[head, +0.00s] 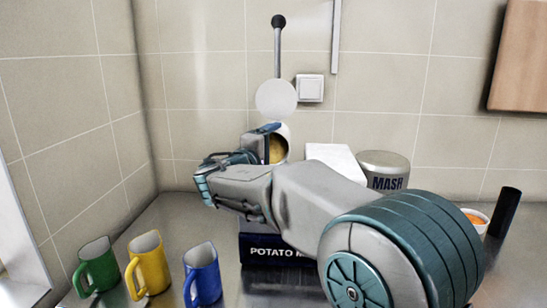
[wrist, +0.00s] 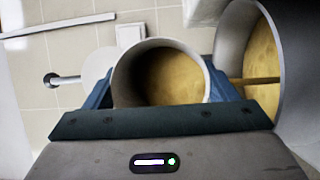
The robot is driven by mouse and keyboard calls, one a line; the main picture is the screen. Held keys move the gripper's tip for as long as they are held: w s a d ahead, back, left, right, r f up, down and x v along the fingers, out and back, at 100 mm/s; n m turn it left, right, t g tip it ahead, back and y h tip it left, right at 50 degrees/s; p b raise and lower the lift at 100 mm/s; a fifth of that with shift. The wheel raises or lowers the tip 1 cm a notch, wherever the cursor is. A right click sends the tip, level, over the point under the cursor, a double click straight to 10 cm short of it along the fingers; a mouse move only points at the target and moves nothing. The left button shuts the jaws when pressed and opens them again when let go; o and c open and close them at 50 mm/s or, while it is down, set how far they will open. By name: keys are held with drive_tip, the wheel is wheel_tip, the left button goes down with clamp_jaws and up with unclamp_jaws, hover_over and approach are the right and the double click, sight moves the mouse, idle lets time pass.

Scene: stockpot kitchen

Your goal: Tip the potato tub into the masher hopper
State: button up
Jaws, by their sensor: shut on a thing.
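My gripper (wrist: 158,105) is shut on the potato tub, a pale round tub (wrist: 122,72) with yellow-brown contents inside. In the head view the tub (head: 284,132) is tilted, its mouth showing the yellow contents, beside my gripper (head: 264,143). A larger grey round vessel with yellow contents, apparently the masher hopper (wrist: 232,32), lies at the right of the wrist view. A thin yellow-brown strip (wrist: 255,80) spans from the tub side to it and looks like a falling stream.
Green (head: 96,268), yellow (head: 147,265) and blue (head: 202,274) jugs stand at the front left. A "MASH" canister (head: 384,166), an orange-filled bowl (head: 480,220) and a black cylinder (head: 503,212) stand right. A black-knobbed rod with a white disc (head: 277,98) rises behind the tub.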

drive_tip(key=shift+s+f+m+t+h+b, duration=0.1)
drive_tip(key=shift+s+m+t+h+b, duration=0.45)
drive_tip(key=shift+b, duration=2.9)
drive_tip(key=shift+s+f+m+t+h+b, duration=0.2)
drive_tip(key=shift+m+t+h+b, duration=0.65)
drive_tip(key=shift+b, duration=2.6)
